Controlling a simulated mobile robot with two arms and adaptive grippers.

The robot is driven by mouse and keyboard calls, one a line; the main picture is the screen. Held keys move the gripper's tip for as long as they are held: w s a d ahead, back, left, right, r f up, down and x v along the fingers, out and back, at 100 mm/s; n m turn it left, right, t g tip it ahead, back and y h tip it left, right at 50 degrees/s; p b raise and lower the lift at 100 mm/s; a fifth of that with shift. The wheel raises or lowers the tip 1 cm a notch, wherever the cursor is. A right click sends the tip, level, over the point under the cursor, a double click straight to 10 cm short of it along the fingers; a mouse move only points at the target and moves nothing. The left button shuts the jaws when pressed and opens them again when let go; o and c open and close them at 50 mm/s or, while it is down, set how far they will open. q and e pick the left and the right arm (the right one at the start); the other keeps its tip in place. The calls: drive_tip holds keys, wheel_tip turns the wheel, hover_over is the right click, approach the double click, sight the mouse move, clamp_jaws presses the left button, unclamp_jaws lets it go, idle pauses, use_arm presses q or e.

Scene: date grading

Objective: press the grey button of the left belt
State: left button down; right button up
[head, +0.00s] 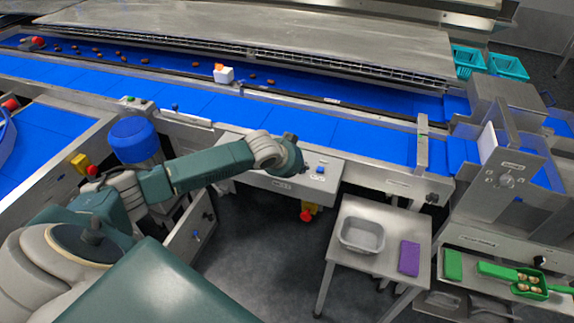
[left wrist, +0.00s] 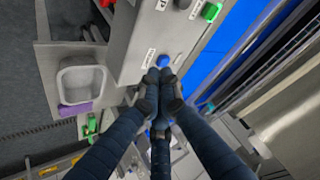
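My left gripper (head: 299,169) is at the steel control panel (head: 265,181) on the front of the blue belt (head: 300,124). In the left wrist view its dark fingers (left wrist: 159,76) are drawn together, with nothing seen between them. A blue button (left wrist: 163,60) lies just beyond the fingertips; whether they touch the panel, I cannot tell. A small pale grey button (left wrist: 162,5) shows farther up the panel, beside a dark knob and a green control (left wrist: 210,12). In the head view a blue button (head: 320,169) shows right of the gripper. My right gripper is out of view.
A small steel table with a grey tub (head: 361,235) and a purple cloth (head: 409,258) stands right of the panel. A red emergency stop (head: 305,216) hangs below the panel. A blue-topped drum (head: 133,140) stands near my left arm. Dates and a white box (head: 223,74) are on the far belt.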

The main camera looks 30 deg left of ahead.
use_arm(q)
drive_tip(key=w+a+r+n+t+y, duration=0.1)
drive_tip(key=w+a+r, duration=0.3)
drive_tip(key=a, duration=0.5)
drive_tip(key=shift+r, duration=0.5)
drive_tip(key=shift+d+f, duration=0.1)
wheel_tip(320, 180, down, 7)
drive_tip(key=b, duration=0.7)
drive_tip(key=shift+f+b, duration=0.45)
drive_tip(key=shift+f, duration=0.4)
drive_tip(key=shift+f, duration=0.35)
